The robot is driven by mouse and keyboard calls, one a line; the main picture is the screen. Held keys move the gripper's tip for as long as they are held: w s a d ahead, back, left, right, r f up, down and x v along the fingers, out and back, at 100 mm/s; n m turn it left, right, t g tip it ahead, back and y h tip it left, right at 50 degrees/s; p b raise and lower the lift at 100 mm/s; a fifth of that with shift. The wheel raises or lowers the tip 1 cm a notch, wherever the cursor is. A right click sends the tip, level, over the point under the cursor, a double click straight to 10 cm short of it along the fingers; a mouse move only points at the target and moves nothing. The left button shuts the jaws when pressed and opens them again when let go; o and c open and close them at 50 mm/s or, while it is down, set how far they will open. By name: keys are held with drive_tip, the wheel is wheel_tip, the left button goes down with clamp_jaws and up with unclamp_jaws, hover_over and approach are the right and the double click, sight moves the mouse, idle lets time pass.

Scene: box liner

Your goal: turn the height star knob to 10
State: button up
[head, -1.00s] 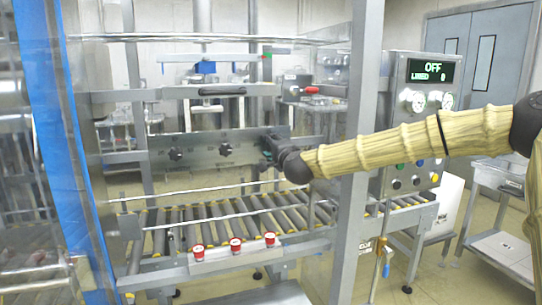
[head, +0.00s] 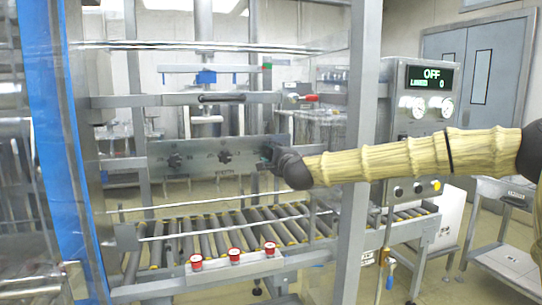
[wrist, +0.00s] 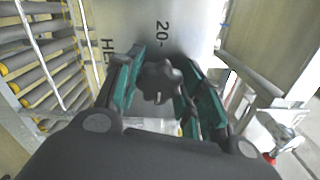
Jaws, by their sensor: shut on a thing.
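The height star knob (wrist: 158,82) is a dark lobed knob on a grey metal plate, seen in the wrist view below a printed "20-". Part of a label beginning "HE" (wrist: 107,50) shows to its left. My gripper (wrist: 160,88) has its green-lined fingers on either side of the knob and is shut on it. In the head view my gripper (head: 268,153) is at the right end of the plate (head: 195,153), and my wrist hides the knob there. The knob's pointer reading cannot be made out.
Two other dark star knobs, a left one (head: 174,160) and a middle one (head: 225,157), sit on the same plate. A roller conveyor (head: 215,228) runs below. A frame post (head: 358,150) stands close to my forearm. Red buttons (head: 234,255) line the front rail.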

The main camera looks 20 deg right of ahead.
drive_tip(key=o, duration=1)
drive_tip(key=s, duration=1.2)
drive_tip(key=shift+d, duration=0.25)
drive_tip(key=shift+f, duration=0.1)
